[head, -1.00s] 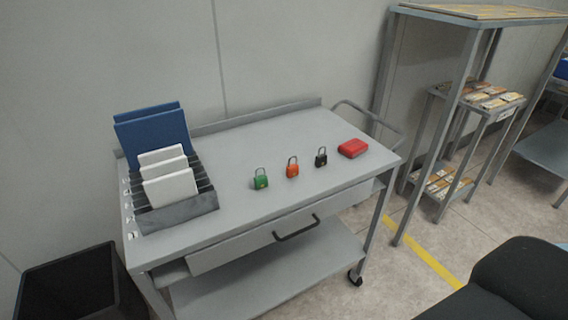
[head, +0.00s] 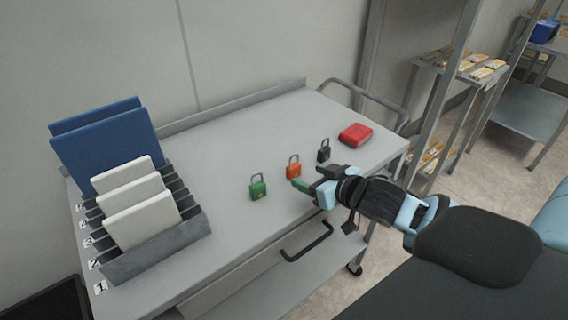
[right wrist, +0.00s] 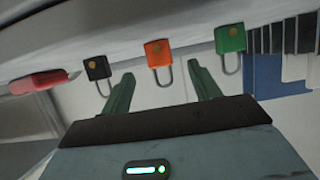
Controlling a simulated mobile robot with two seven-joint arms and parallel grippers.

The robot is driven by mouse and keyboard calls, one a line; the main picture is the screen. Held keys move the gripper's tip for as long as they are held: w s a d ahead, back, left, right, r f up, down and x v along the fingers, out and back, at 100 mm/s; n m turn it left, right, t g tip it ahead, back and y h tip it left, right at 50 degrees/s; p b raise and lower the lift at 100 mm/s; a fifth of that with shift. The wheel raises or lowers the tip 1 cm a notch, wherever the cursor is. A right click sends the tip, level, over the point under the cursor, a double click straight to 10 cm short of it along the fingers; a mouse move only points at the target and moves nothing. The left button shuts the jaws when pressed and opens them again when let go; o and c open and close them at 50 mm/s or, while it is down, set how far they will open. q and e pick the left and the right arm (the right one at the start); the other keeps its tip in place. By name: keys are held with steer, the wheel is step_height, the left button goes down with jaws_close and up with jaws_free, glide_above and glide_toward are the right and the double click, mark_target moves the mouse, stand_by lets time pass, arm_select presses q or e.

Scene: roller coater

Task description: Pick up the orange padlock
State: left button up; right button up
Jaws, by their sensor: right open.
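The orange padlock (head: 293,168) stands upright on the grey cart top, between the green padlock (head: 258,188) and the black padlock (head: 323,151). My right gripper (head: 306,177) comes in from the right with its fingertips close to the orange padlock. In the right wrist view my open gripper (right wrist: 160,88) has its two green fingers apart. The orange padlock (right wrist: 159,54) shows between and beyond the fingertips there, with its shackle hanging down in the turned picture. Nothing is held. My left gripper is not in view.
A red case (head: 355,135) lies right of the padlocks. A slotted rack (head: 160,248) with white and blue plates stands at the cart's left. The cart top (head: 225,160) is clear behind the padlocks. A drawer handle (head: 306,241) sticks out in front.

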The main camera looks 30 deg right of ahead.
mark_target(296, 170)
steer(key=shift+w+f, duration=0.2)
steer(key=shift+w, duration=0.1)
steer(key=shift+w+f, duration=0.25)
steer(key=shift+w, duration=0.5)
steer(key=shift+w+f, duration=0.1)
steer(key=shift+w, duration=0.25)
steer(key=x, duration=0.3)
steer(key=shift+w, duration=0.1)
steer(key=shift+w+a+f, duration=0.1)
steer(key=shift+w, duration=0.45)
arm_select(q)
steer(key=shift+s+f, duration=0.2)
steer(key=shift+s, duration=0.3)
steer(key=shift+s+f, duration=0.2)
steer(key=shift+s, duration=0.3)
